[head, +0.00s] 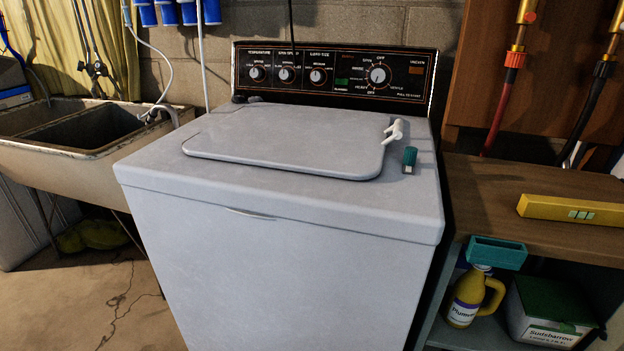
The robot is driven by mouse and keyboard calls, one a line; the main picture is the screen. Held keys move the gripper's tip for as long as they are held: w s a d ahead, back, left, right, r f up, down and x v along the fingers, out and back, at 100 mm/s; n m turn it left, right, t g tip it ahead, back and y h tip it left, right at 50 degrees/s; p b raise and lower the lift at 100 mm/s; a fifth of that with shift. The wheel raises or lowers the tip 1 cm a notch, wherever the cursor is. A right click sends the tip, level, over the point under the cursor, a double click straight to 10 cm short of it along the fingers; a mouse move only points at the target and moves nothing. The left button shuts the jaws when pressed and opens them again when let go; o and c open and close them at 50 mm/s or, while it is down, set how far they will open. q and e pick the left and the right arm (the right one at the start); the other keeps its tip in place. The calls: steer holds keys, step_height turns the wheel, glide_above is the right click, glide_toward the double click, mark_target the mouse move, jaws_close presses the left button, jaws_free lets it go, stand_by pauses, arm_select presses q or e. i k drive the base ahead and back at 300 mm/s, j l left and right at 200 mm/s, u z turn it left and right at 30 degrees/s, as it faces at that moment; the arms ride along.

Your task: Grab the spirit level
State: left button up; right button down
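The spirit level is a yellow bar (560,207) with a small pale greenish window near its middle. It lies flat on the wooden top of the bench at the right, and its right end runs to the picture's edge. Nothing is touching it from above. Neither my left nor my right gripper shows in the head view.
A white washing machine (290,262) fills the middle, with a small white fitting (395,130) and a teal piece (410,160) on top. The wooden bench top (480,195) has a teal box (497,252) at its front edge. A yellow jug (466,300) stands below.

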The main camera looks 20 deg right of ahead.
mark_target(537, 207)
steer(key=z, duration=1.85)
